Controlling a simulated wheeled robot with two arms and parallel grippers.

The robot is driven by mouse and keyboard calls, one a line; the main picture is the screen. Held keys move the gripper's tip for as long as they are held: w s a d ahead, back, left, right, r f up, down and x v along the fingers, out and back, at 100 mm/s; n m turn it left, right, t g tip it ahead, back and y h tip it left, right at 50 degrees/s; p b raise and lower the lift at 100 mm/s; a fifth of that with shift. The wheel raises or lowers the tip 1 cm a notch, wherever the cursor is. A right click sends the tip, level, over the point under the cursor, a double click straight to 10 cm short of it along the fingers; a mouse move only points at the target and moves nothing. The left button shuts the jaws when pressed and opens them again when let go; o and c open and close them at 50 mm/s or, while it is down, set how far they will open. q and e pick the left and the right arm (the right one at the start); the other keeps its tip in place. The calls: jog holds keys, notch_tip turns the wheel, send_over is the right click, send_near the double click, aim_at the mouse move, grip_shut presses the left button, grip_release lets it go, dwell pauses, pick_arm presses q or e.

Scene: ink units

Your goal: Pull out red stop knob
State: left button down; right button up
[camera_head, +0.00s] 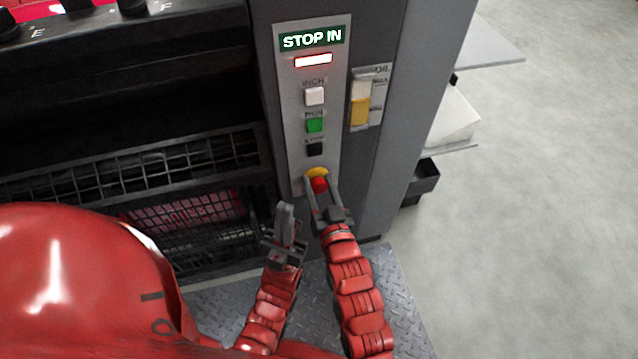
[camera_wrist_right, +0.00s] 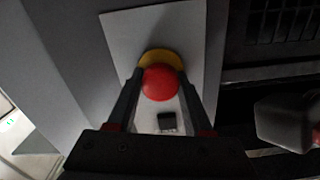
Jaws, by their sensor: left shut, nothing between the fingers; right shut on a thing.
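The red stop knob (camera_head: 320,185) sits in front of a yellow collar (camera_head: 316,173) at the bottom of the grey control panel (camera_head: 291,100). The panel's top label reads "STOP IN", with a lit red-edged lamp (camera_head: 313,61) below it. My right gripper (camera_head: 322,190) is shut on the knob. In the right wrist view the red knob (camera_wrist_right: 160,83) shows between the two fingers, with the yellow collar (camera_wrist_right: 159,58) behind it. My left gripper (camera_head: 285,210) is shut and empty, to the left of the knob and a little lower, apart from the panel.
Above the knob are a white button (camera_head: 315,96), a green button (camera_head: 315,125) and a black button (camera_head: 315,149). A black mesh guard (camera_head: 190,160) is at left. The floor at right is clear.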

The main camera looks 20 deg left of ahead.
grip_shut()
jog(key=shift+s+d+r+p, duration=0.15)
jog(key=shift+s+d+p, duration=0.35)
jog(key=shift+p, duration=0.5)
jog(key=shift+s, duration=0.25)
jog(key=shift+f, duration=0.25)
jog(key=o, duration=1.2)
grip_release()
jog(key=shift+r, duration=0.1)
jog(key=shift+c, duration=0.2)
